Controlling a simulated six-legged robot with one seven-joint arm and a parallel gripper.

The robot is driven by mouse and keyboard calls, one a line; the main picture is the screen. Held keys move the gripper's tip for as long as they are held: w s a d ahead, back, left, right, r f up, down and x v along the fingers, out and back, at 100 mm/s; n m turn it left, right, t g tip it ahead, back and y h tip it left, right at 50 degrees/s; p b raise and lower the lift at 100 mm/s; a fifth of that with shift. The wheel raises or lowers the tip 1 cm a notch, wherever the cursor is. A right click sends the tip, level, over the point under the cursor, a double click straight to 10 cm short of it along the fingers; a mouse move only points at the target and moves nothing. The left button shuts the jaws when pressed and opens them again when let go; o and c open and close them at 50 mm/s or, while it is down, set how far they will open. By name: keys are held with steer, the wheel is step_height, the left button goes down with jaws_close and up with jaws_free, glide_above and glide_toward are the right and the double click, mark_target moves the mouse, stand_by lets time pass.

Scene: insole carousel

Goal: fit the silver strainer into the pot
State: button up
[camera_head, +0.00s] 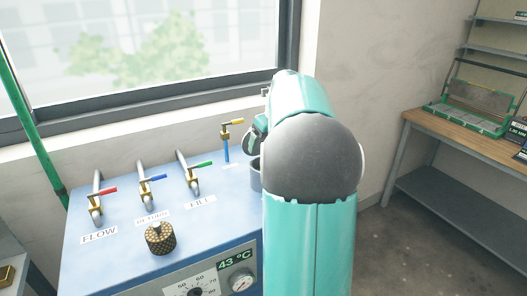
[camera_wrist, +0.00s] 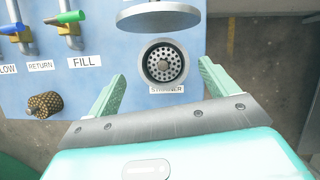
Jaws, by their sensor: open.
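The pot (camera_wrist: 182,63) is a round grey rim above a STRAINER label in the wrist view. Inside it lies a round, perforated silver-grey piece (camera_wrist: 164,66); I cannot tell whether this is the silver strainer or the pot's floor. The pot's grey side also shows in the head view (camera_head: 255,175), mostly hidden by my arm.
A flat grey disc (camera_wrist: 158,17) sits just beyond the pot. Valves with red (camera_head: 108,190), blue (camera_head: 153,178) and green (camera_head: 202,164) handles rise from the blue panel (camera_head: 120,265). A window is behind. A wooden workbench (camera_head: 450,130) stands right, with open floor before it.

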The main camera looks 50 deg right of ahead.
steer(key=v, duration=0.7)
steer(key=s+a+n, duration=0.3)
steer(key=a+n, duration=1.5)
steer(key=a, duration=0.7)
steer(key=s+a+f+n, duration=0.4)
steer(key=s+a+n, duration=0.2)
steer(key=n, duration=0.4)
steer(key=s+a+f+n+t, duration=0.1)
steer(key=s+a+f+n, duration=0.4)
steer(key=a+n, duration=0.4)
steer(key=shift+s+a+f+n+y, duration=0.15)
steer(key=shift+s+n+y, duration=0.25)
steer(key=shift+s, duration=0.35)
